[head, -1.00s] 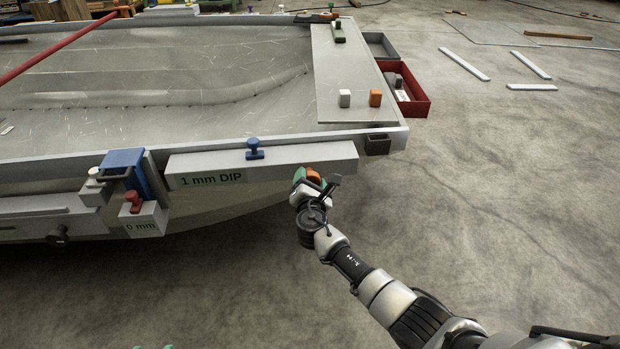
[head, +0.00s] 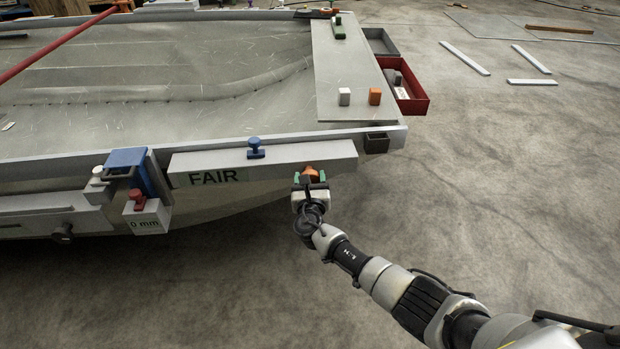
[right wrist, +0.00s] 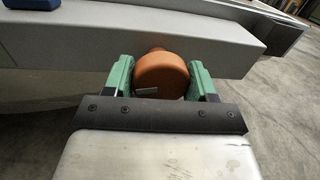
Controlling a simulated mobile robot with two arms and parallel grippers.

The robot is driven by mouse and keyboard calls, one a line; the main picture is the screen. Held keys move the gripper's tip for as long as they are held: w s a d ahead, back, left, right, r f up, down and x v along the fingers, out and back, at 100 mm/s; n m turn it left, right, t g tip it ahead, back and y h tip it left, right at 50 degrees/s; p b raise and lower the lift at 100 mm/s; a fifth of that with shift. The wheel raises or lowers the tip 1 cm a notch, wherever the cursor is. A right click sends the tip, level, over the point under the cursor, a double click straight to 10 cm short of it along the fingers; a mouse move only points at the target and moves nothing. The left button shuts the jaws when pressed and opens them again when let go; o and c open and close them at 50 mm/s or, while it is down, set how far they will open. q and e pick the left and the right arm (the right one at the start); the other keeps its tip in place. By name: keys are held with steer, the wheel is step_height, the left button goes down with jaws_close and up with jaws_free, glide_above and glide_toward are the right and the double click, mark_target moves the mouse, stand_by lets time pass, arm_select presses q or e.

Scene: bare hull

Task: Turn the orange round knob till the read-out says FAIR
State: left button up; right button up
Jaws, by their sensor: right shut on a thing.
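The orange round knob (head: 311,172) sits on the front face of the long grey bar (head: 290,158), near its right end. In the right wrist view the knob (right wrist: 161,75) lies between the two green fingers, and my right gripper (right wrist: 160,80) is shut on it. In the head view my right gripper (head: 310,180) reaches the knob from below right. The read-out (head: 214,177) at the left of the bar says FAIR. My left gripper is not in view.
A blue knob (head: 255,148) stands on top of the bar. Left of it are a blue clamp (head: 128,160) and a small box marked 0 mm (head: 147,217) with a red knob.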

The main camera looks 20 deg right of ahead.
steer(key=shift+f, duration=0.15)
stand_by(0.3)
steer(key=o, duration=0.9)
arm_select(q)
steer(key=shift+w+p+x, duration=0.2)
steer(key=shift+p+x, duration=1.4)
steer(key=shift+p, duration=0.1)
arm_select(e)
steer(key=v, duration=1.1)
